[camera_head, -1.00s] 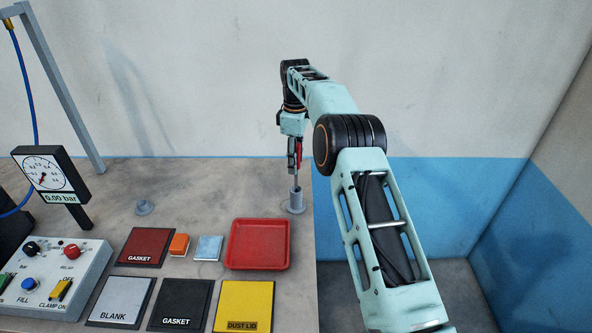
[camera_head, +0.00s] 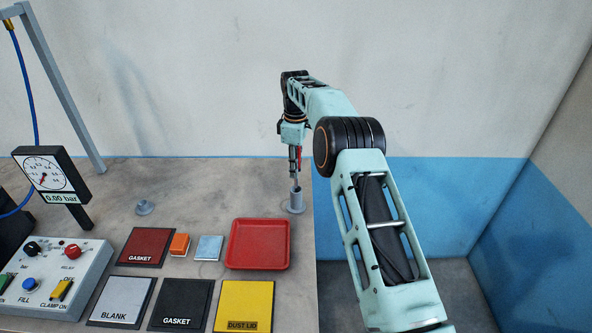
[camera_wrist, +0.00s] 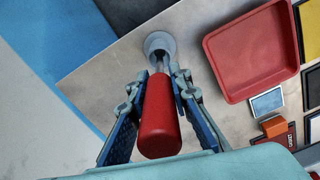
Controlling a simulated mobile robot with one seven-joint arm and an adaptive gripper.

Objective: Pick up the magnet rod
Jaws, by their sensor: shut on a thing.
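The magnet rod has a red handle (camera_wrist: 160,118) and a thin metal shaft. It stands upright in a grey round holder (camera_wrist: 160,45) near the table's far right corner. In the head view, the handle (camera_head: 299,157) shows beside my fingers, with the shaft above the holder (camera_head: 296,202). My gripper (camera_head: 296,160) is above the holder, pointing down. In the wrist view, my gripper (camera_wrist: 164,82) has a finger on each side of the handle and is shut on it. The shaft's lower end is hidden in the holder.
A red tray (camera_head: 258,244) lies in front of the holder. An orange block (camera_head: 180,244), a light blue block (camera_head: 208,248) and labelled pads lie to the left. A control box (camera_head: 60,285) and gauge (camera_head: 48,175) stand at far left. The table's right edge is close to the holder.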

